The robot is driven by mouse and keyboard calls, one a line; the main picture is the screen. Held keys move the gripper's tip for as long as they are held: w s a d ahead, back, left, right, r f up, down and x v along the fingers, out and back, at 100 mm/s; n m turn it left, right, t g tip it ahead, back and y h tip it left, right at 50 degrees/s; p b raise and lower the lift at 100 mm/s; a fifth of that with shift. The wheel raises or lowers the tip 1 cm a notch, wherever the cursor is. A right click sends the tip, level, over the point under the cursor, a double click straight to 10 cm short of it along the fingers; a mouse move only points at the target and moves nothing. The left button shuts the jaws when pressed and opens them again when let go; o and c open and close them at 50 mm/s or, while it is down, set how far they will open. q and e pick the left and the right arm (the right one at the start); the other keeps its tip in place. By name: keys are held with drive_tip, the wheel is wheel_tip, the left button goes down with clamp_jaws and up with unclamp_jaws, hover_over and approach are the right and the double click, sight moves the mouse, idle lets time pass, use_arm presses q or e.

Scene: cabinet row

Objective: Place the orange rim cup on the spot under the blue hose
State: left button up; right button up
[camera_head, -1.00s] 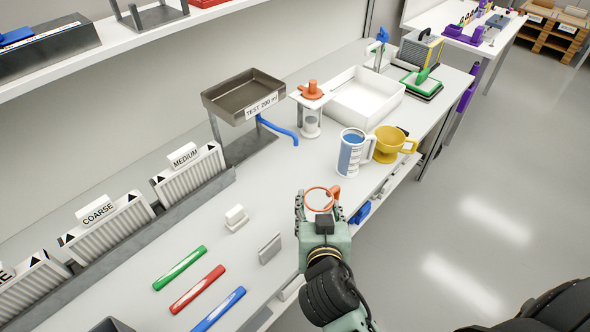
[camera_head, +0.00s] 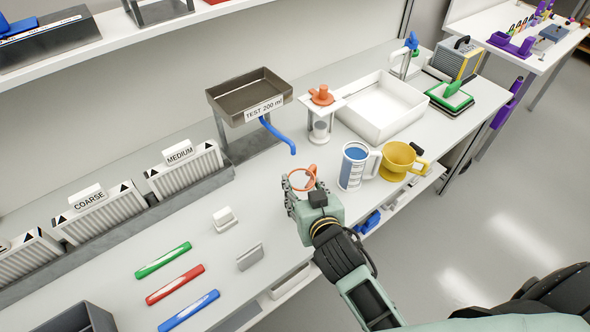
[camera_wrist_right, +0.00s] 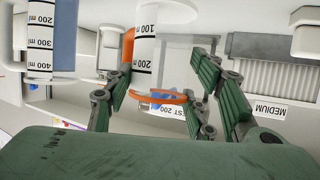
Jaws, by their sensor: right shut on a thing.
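The orange rim cup (camera_head: 311,170) is clear with an orange rim and handle. My right gripper (camera_head: 298,186) is shut around it, over the bench near its front edge. In the right wrist view the cup (camera_wrist_right: 178,60) is between the green fingers (camera_wrist_right: 165,92), with its measuring scale showing. The blue hose (camera_head: 277,134) hangs from a grey tray labelled TEST 200 ml (camera_head: 249,97). Its tip ends just behind the cup in the head view. I cannot make out a marked spot under the hose. My left gripper is not in view.
A blue and white measuring jug (camera_head: 354,167) and a yellow cup (camera_head: 397,160) stand right of the gripper. A white stand with an orange top (camera_head: 321,97) and a white bin (camera_head: 384,106) are behind. Green, red and blue sticks (camera_head: 174,284) lie at the front left.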

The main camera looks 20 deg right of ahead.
sight(298, 170)
drive_tip(key=w+p, duration=0.1)
drive_tip(key=w, duration=0.6)
drive_tip(key=shift+w+d+r, duration=0.1)
drive_tip(key=shift+w+d, duration=0.05)
drive_tip(key=shift+w, duration=0.3)
wheel_tip(298, 170, down, 3)
drive_tip(key=shift+p, duration=0.35)
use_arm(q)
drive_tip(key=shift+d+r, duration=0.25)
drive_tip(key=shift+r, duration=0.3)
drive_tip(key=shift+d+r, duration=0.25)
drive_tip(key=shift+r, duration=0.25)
use_arm(e)
drive_tip(key=shift+f, duration=0.35)
drive_tip(key=shift+f, duration=0.15)
drive_tip(key=o, duration=1.2)
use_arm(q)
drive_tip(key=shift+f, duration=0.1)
